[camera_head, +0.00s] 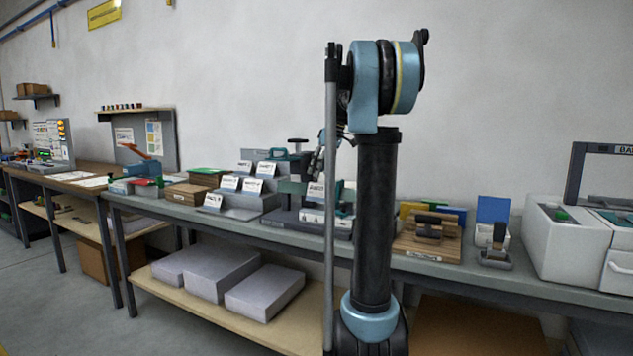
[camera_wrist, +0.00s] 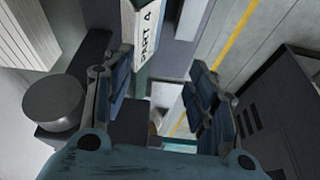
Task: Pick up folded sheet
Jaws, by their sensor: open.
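Several small white folded sheets with dark print stand on a grey stepped rack (camera_head: 240,213) on the bench; one folded sheet (camera_head: 228,183) is on its left side. Another white sheet (camera_head: 316,193) stands farther right, just below my gripper (camera_head: 318,158). In the wrist view my gripper (camera_wrist: 160,85) has its two fingers apart with nothing held between them. A white piece marked "PART A" (camera_wrist: 150,28) with a dark green edge lies beyond the fingertips at the top. I cannot tell which sheet it is. My arm hides part of the bench.
A wooden block with a dark handle (camera_head: 432,232) and a white box unit (camera_head: 567,245) stand to the right on the bench. Brown boxes (camera_head: 187,193) are left of the rack. In the wrist view a grey cylinder (camera_wrist: 54,103) stands close to the left finger.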

